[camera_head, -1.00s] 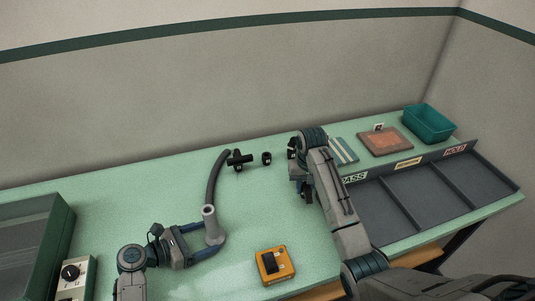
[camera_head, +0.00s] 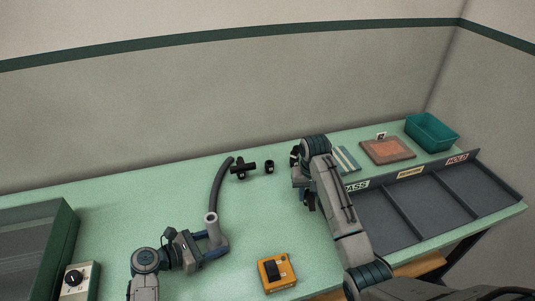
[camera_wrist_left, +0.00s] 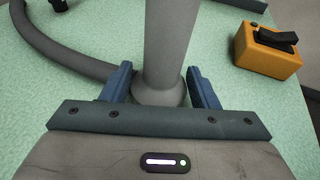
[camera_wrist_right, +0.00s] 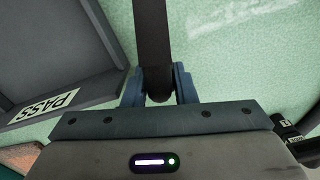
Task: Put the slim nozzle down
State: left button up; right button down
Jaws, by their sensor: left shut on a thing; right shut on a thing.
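My left gripper (camera_head: 212,246) is shut on the grey upright tube (camera_head: 212,226) of the hose; in the left wrist view the tube (camera_wrist_left: 170,40) stands between the fingers, its flared base low near the bench. My right gripper (camera_wrist_right: 158,86) is shut on a slim dark nozzle (camera_wrist_right: 152,35); its rounded end sits between the fingertips and its long body runs away from the gripper. In the head view the right gripper (camera_head: 306,184) hangs left of the PASS tray, and the nozzle is mostly hidden by my arm. I cannot tell whether the nozzle touches the bench.
Two black fittings, a wider one (camera_head: 243,170) and a small one (camera_head: 269,166), stand at the back. A yellow box (camera_head: 276,272) sits at the front. The divided tray (camera_head: 402,182), a brown board (camera_head: 388,150) and a green bin (camera_head: 432,132) lie right. The bench centre is clear.

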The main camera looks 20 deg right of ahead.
jog(key=w+a+r+m, duration=0.2)
jog(key=w+r+m, duration=0.4)
jog(key=w+m, duration=0.45)
jog(key=w+a+r+m, duration=0.2)
jog(key=w+r+m, duration=0.4)
jog(key=m, duration=0.7)
jog(key=shift+m, duration=0.35)
jog(key=f, duration=0.3)
jog(key=w+f, duration=0.1)
jog(key=f, duration=0.6)
jog(key=shift+w+a+f, duration=0.1)
jog(key=shift+w+f, duration=0.05)
jog(key=shift+f, duration=0.15)
jog(key=shift+f, duration=0.35)
jog(key=shift+f, duration=0.1)
jog(key=c, duration=1.2)
grip_release()
jog(key=shift+o, duration=0.2)
